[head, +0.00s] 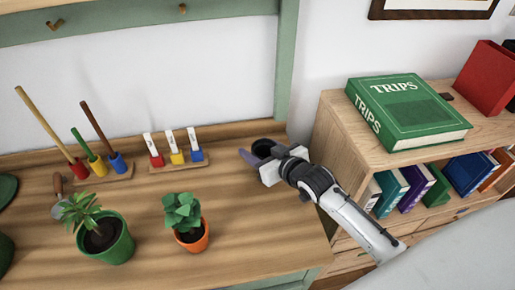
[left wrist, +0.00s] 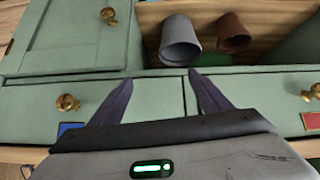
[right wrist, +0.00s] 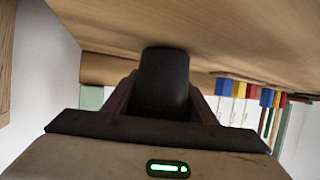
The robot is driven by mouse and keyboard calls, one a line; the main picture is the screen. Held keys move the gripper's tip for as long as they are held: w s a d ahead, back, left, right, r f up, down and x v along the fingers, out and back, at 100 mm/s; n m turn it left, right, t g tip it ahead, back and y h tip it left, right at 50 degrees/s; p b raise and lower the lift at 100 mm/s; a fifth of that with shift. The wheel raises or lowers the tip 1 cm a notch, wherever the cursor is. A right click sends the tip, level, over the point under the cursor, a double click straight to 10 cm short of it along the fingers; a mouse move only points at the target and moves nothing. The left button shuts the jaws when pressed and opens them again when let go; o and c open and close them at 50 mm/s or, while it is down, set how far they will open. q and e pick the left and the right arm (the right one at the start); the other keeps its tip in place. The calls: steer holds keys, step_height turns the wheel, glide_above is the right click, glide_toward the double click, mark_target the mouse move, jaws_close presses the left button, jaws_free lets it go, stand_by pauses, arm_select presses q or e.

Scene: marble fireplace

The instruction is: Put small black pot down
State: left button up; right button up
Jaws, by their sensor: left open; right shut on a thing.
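The small black pot (head: 263,147) is at the back right corner of the wooden worktop (head: 250,210) in the head view. My right gripper (head: 258,157) is shut on it, with its fingers on either side of the pot. In the right wrist view the pot (right wrist: 165,80) fills the space between the fingers, and its far end is close to or touching the wood; I cannot tell which. My left gripper (left wrist: 160,98) is open and empty, in front of green drawers in the left wrist view. It is not in the head view.
Plants in a green pot (head: 108,242) and an orange pot (head: 192,240) stand on the worktop. Colored tools stand in wooden racks (head: 178,165) at the back. A bookcase (head: 335,125) stands to the right. Grey (left wrist: 180,45) and brown pots lie in an open compartment.

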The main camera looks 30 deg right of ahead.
steer(key=shift+f, duration=0.15)
steer(key=o, duration=1)
steer(key=shift+o, duration=0.2)
steer(key=shift+s+r, duration=0.3)
steer(key=p+v, duration=0.1)
steer(key=v, duration=1)
steer(key=shift+s+d+r, duration=0.1)
steer(key=shift+s, duration=0.05)
